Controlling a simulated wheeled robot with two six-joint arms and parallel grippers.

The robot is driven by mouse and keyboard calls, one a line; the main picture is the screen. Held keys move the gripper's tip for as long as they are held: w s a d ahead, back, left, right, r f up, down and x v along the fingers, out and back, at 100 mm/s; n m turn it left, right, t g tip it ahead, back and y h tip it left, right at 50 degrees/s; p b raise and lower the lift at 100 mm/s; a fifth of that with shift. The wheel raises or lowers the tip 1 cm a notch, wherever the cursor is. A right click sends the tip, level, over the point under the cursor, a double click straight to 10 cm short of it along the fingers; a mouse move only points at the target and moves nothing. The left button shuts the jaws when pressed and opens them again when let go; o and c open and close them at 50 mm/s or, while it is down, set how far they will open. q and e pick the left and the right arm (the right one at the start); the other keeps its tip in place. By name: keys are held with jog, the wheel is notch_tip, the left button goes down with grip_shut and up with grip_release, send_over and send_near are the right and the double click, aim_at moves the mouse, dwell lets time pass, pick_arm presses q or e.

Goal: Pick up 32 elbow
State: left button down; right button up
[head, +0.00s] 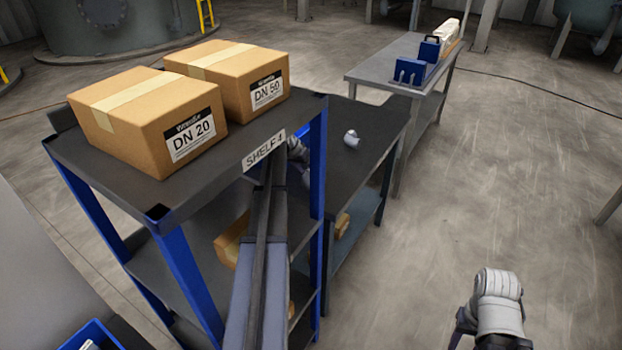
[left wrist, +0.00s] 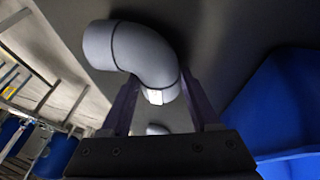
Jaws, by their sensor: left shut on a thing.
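A grey pipe elbow (left wrist: 135,50) with a small white label, too small to read, is between the fingers of my left gripper (left wrist: 158,98) in the left wrist view. The gripper is shut on it, above a dark surface. In the head view my left arm reaches past the shelf to the dark table (head: 375,130); its gripper and the held elbow are hidden behind the shelf. A small pale fitting (head: 352,138) lies on that table. A pale piece also shows between the fingers in the left wrist view (left wrist: 157,129). My right gripper is not clearly shown.
The shelf (head: 200,195) with blue posts carries a DN 20 box (head: 130,115) and a DN 50 box (head: 225,75). A blue bin (left wrist: 285,100) is close beside my left gripper. A grey bench (head: 385,65) stands behind.

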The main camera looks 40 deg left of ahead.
pick_arm(q)
notch_tip(320, 180, up, 10)
jog(key=p, duration=1)
